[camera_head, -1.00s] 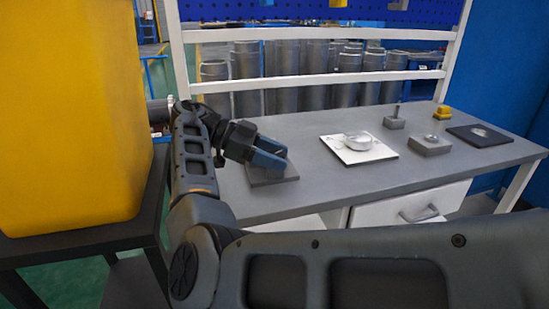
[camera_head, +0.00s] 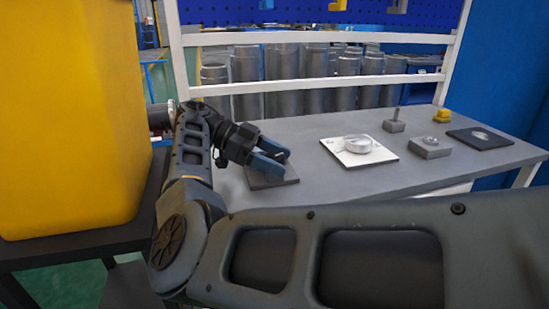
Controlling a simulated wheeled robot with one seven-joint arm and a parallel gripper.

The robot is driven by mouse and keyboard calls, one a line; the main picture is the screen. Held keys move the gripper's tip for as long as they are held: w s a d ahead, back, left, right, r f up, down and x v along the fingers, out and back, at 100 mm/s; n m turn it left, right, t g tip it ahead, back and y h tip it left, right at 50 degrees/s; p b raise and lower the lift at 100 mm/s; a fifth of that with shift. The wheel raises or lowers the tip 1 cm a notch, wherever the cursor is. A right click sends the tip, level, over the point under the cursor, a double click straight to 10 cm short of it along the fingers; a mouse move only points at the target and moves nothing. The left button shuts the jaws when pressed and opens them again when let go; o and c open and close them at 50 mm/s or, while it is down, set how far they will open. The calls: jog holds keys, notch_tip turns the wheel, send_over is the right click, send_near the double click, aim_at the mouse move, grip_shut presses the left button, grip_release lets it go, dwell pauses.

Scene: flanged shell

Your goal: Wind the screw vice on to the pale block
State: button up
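My gripper (camera_head: 276,161) has blue fingers and is over a dark grey square plate (camera_head: 283,179) at the left end of the grey bench. The fingers hide part of this plate, and I cannot see what is between them or whether they touch it. I cannot clearly make out a screw vice or a pale block; the fingers may hide them. A white square plate (camera_head: 378,156) with a round metal piece (camera_head: 357,144) on it lies mid-bench, to the right of my gripper.
On the bench's right half are a grey block with an upright pin (camera_head: 394,125), a grey block with a metal knob (camera_head: 430,148), a yellow piece (camera_head: 442,116) and a dark mat (camera_head: 487,142). A white rail frame (camera_head: 320,82) runs behind. A yellow box (camera_head: 65,120) stands left.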

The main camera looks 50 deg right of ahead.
jog(key=shift+o, duration=0.2)
jog(key=shift+w+r, duration=0.1)
jog(key=b+v, duration=0.1)
jog(key=v, duration=0.6)
jog(key=shift+w+a, duration=0.2)
jog(key=shift+w, duration=0.05)
jog(key=shift+r, duration=0.1)
dwell(0.5)
